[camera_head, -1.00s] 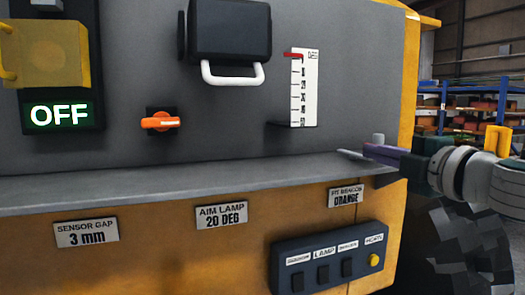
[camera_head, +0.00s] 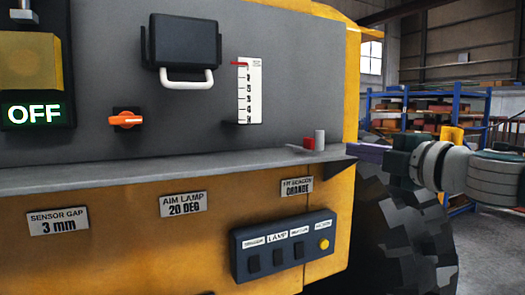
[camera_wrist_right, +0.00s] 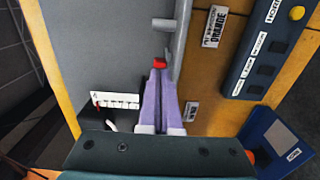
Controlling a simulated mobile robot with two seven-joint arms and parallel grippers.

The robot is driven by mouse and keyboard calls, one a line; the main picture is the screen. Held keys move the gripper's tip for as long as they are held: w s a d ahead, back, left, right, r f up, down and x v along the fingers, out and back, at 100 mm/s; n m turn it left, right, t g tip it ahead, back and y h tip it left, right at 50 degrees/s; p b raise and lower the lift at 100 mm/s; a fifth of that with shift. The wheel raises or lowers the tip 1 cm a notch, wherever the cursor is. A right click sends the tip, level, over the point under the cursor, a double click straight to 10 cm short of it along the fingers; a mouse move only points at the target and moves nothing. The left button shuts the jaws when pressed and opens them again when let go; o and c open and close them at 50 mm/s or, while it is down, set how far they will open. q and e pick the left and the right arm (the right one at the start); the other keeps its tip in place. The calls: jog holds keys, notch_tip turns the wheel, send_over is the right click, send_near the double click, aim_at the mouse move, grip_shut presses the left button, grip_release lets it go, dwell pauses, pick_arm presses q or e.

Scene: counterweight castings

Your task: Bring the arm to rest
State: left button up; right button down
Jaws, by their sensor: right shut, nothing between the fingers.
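My right gripper (camera_head: 362,151) comes in from the right in the head view, just off the right end of the machine's grey ledge (camera_head: 200,172). In the right wrist view its purple fingers (camera_wrist_right: 160,75) lie together, with nothing between them. A small red piece (camera_head: 309,143) and a grey cylinder (camera_head: 320,140) stand at the right end of the ledge. The red piece appears just beyond the fingertips in the wrist view (camera_wrist_right: 159,63); I cannot tell whether they touch. My left gripper is out of view.
The machine's panel holds an OFF display (camera_head: 35,114), an orange knob (camera_head: 126,119), a white-handled box (camera_head: 186,45) and a scale (camera_head: 249,90). A switch box (camera_head: 284,246) sits below the ledge. A large tyre (camera_head: 395,225) is below my right arm. Shelving (camera_head: 410,105) stands behind.

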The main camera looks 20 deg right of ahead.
dwell(0.5)
jog(key=s+a+f+m+g+h+p, duration=0.3)
jog(key=s+a+f+m+g+p, duration=0.3)
jog(key=s+a+f+m, duration=0.4)
jog(key=s+a+f+m+g+y+p, duration=0.1)
jog(key=s+a+m+g, duration=0.2)
jog(key=s, duration=0.8)
jog(key=s+a+f+m+g+y+p, duration=0.1)
jog(key=s+a+g, duration=0.4)
jog(key=s, duration=0.6)
jog(key=shift+s+a+f+m+y+p, duration=0.35)
jog(key=shift+a+m+p, duration=0.3)
jog(key=shift+m, duration=0.55)
